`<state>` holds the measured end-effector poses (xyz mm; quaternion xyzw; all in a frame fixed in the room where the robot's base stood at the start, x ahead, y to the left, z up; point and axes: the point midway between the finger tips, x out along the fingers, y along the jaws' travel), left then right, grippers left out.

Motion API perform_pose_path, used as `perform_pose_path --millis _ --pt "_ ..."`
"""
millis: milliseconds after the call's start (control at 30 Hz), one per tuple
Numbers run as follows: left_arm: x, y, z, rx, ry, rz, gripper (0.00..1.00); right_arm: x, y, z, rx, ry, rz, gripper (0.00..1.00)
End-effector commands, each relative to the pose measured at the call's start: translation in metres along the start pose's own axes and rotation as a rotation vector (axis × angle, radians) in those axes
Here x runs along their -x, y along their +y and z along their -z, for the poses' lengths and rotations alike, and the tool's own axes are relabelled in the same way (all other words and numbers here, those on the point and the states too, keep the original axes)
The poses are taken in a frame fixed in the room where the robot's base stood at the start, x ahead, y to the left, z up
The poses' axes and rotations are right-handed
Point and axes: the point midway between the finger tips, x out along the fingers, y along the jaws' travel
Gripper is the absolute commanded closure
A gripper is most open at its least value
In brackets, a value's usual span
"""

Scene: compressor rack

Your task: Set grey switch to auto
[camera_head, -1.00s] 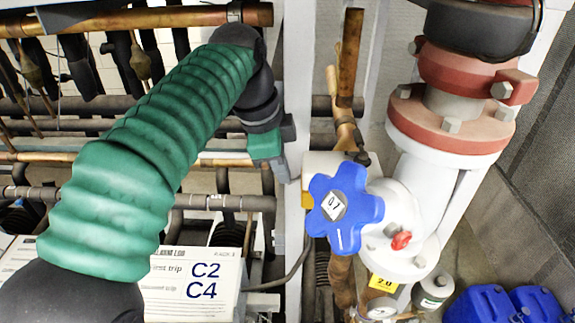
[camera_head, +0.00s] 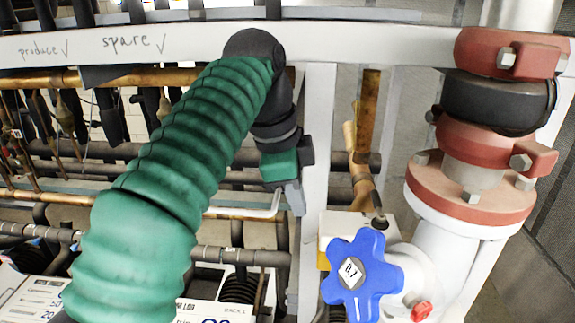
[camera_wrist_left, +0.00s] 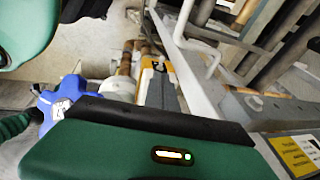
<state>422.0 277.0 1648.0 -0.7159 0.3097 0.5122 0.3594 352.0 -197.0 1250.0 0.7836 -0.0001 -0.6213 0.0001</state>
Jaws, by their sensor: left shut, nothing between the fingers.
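My left gripper (camera_head: 296,200) hangs at the end of the green-sleeved arm, in front of the white upright post in the head view. In the left wrist view its narrow grey fingers (camera_wrist_left: 164,84) are shut and empty. A small white box with a yellow side (camera_head: 335,228) is right of the gripper, apart from it in the picture; a yellow part (camera_wrist_left: 148,76) also shows behind the fingers in the left wrist view. I cannot make out a grey switch or an auto mark in either view. My right gripper is not in view.
A blue star-shaped handwheel (camera_head: 371,285) sits on the white valve pipe at right, also in the left wrist view (camera_wrist_left: 48,103). A red-flanged pipe (camera_head: 470,185) rises behind it. The white post (camera_head: 318,130) and a handwritten beam (camera_head: 200,42) frame copper and dark pipes.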

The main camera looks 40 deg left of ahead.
Motion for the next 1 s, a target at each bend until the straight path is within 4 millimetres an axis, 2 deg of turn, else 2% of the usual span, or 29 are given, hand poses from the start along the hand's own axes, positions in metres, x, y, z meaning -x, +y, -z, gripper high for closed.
perform_pose_path --millis 33,200,300,400,1000 --pt "0.014 -0.002 0.000 0.001 0.000 0.004 1.00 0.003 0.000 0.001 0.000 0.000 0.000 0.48" --pt "0.058 -0.003 0.001 0.001 0.000 0.003 1.00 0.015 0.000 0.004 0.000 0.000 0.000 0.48" --pt "0.076 -0.002 0.001 0.000 0.000 0.001 1.00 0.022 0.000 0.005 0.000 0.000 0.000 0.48" --pt "0.087 -0.002 0.001 0.000 -0.001 0.000 1.00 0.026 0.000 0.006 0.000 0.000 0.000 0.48" --pt "0.091 -0.001 0.001 0.000 0.000 -0.001 1.00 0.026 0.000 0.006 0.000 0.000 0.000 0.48"
